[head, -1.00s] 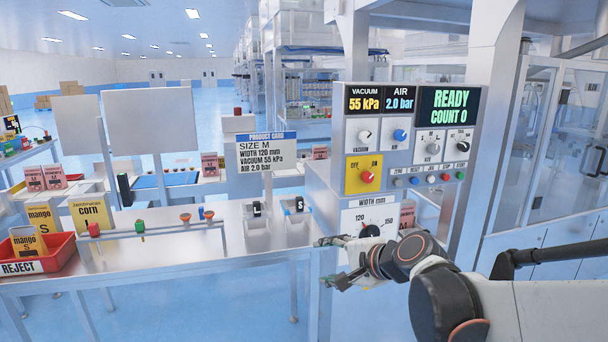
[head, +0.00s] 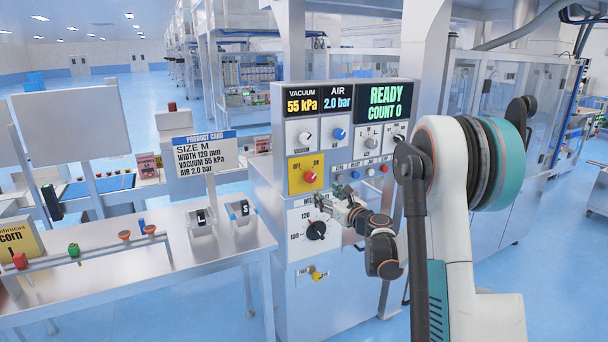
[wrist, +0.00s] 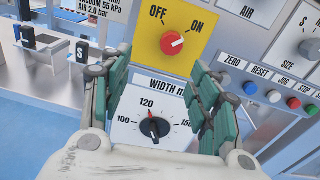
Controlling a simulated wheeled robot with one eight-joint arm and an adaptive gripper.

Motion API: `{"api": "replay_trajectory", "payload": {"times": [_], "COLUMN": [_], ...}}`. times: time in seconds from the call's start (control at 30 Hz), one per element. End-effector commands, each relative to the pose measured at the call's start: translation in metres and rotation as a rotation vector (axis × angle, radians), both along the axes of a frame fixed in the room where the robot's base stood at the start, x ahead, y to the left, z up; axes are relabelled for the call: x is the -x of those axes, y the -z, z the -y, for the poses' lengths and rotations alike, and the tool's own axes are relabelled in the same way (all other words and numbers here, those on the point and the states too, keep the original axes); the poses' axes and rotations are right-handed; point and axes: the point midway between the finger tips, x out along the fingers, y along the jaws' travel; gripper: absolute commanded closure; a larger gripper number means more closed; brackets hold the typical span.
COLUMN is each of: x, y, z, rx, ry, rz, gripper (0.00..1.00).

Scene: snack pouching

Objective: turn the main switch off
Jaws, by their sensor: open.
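The main switch is a red knob (head: 310,177) on a yellow plate (head: 294,182) marked OFF and ON, on the front of the control cabinet. In the wrist view the red knob (wrist: 172,43) shows ahead, with its white mark turned toward ON at the upper right. My gripper (head: 325,204) is just below and right of the yellow plate, in front of the width dial. In the wrist view my gripper (wrist: 158,66) is open and empty, its green-padded fingers apart. The knob lies beyond the fingertips, above and between them, with no contact visible.
The width dial (head: 316,230) sits below the switch, its pointer near 120. Several small buttons (wrist: 272,96) are right of the switch. The display (head: 386,103) reads READY, COUNT 0. A yellow-handled valve (head: 318,275) is lower down. A steel table (head: 190,262) stands left.

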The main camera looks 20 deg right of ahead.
Motion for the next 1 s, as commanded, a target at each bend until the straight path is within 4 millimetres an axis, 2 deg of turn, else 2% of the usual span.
{"api": "replay_trajectory", "payload": {"times": [0.03,0.1,0.33,0.8,1.0], "x": [-0.001,-0.002,-0.020,-0.108,-0.132], "y": [0.001,0.003,0.006,0.007,0.006], "z": [0.010,0.018,0.021,0.017,0.016], "rx": [-0.032,-0.064,-0.082,-0.079,-0.079], "ry": [0.015,0.028,0.032,0.031,0.033], "rz": [0.007,0.014,0.018,0.017,0.017], "gripper": [0.44,0.44,0.44,0.44,0.44]}}
